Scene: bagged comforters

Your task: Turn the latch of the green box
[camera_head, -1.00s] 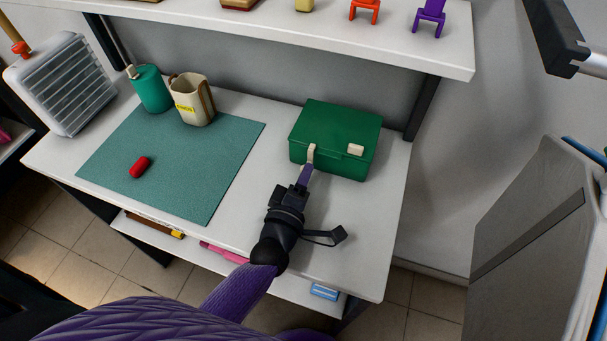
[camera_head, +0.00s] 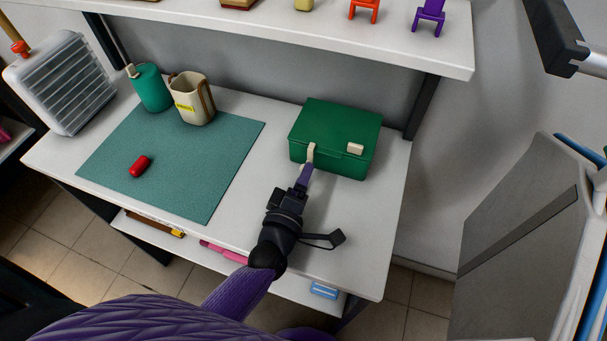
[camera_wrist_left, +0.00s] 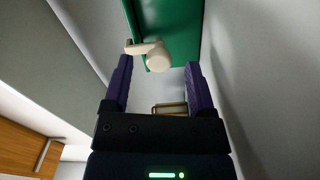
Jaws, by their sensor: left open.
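The green box (camera_head: 325,119) sits shut at the back right of the white desk. Its front carries two cream latches: a left latch (camera_head: 311,152) that stands upright and a right latch (camera_head: 355,149) that lies flat. My left gripper (camera_head: 306,172) is open just in front of the left latch. In the left wrist view, the green box (camera_wrist_left: 175,20) is at the top. The cream latch (camera_wrist_left: 156,56) with its round knob shows between the open purple fingertips of my left gripper (camera_wrist_left: 158,64); I cannot tell whether they touch it. My right gripper is not in view.
A teal mat (camera_head: 190,160) with a red capsule-shaped object (camera_head: 140,166) lies left on the desk. A white shelf (camera_head: 270,24) overhangs the back. A grey panel (camera_head: 520,235) stands at right.

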